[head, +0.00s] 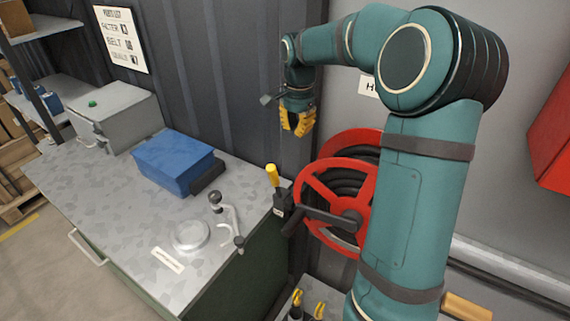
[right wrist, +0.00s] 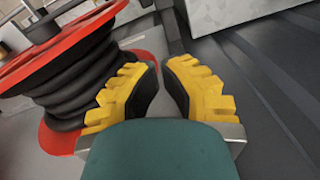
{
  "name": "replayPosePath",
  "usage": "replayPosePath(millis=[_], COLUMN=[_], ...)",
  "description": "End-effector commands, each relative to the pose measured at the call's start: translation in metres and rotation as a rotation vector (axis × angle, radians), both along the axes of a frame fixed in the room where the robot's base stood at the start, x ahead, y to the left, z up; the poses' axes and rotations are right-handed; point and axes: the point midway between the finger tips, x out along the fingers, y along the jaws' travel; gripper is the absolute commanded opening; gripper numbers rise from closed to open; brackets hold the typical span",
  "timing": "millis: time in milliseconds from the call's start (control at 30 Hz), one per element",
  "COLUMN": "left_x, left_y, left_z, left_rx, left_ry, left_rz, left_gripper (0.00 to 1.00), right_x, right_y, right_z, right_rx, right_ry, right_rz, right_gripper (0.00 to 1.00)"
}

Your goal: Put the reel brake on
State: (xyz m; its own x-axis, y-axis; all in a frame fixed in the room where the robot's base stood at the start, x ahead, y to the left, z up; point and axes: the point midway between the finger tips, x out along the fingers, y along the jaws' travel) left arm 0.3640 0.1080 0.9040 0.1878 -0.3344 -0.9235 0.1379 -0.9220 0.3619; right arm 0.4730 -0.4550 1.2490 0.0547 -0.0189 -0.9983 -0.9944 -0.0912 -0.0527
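The hose reel has red spoked sides (head: 312,183) and a dark hose wound between them. It is on the wall right of the workbench, partly hidden by my right arm. A lever with a yellow grip (head: 272,175) stands upright in a dark bracket at the reel's left edge; it looks like the brake. My right gripper (head: 298,129) is above the reel, apart from the lever. In the right wrist view its yellow fingers (right wrist: 160,67) have a narrow empty gap between them, and the reel (right wrist: 70,75) is at left. My left gripper is out of view.
The workbench (head: 90,210) holds a blue box (head: 173,160), a grey case (head: 118,110) and a clamp-like fitting (head: 228,220) beside a round lid (head: 190,236). A black crank arm (head: 318,214) crosses the reel's front. A red cabinet (head: 552,135) is at far right.

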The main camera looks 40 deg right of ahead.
Motion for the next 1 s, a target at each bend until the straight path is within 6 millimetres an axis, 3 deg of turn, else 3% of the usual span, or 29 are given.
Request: replayPosePath(millis=[267,667,800,1000], left_x=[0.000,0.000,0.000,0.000], left_y=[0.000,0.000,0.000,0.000], left_z=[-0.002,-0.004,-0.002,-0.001], left_rx=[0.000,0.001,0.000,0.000], left_ry=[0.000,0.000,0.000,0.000], left_rz=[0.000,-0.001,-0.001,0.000], left_gripper=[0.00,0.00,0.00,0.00], right_x=[0.001,0.005,0.004,0.003], right_y=[0.000,-0.001,0.019,0.035], right_z=[-0.024,-0.102,-0.106,-0.110], right_rx=[0.002,0.002,0.002,0.001], right_ry=[0.003,0.004,0.001,-0.001], right_rz=[0.001,0.002,0.004,0.003], right_gripper=[0.00,0.00,0.00,0.00])
